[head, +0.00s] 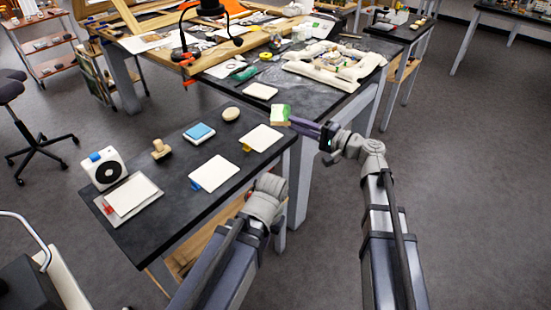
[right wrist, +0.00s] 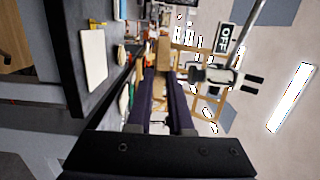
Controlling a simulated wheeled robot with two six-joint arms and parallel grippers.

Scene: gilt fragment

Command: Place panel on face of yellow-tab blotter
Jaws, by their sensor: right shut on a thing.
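The panel (head: 281,115), a small piece with green and cream areas, is held up at the tips of my right gripper (head: 294,120). It is above the table's right edge, apart from the surface. My right fingers also show in the right wrist view (right wrist: 165,75). My left gripper (head: 268,188) is low before the table; its fingers are hidden.
Another white blotter (head: 214,173) with a small dark tab lies nearer. On the same table (head: 180,195) are a blue-topped block (head: 198,133), a round cream piece (head: 231,114), a wooden stamp (head: 161,149) and a white box (head: 104,168). A cluttered workbench stands behind.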

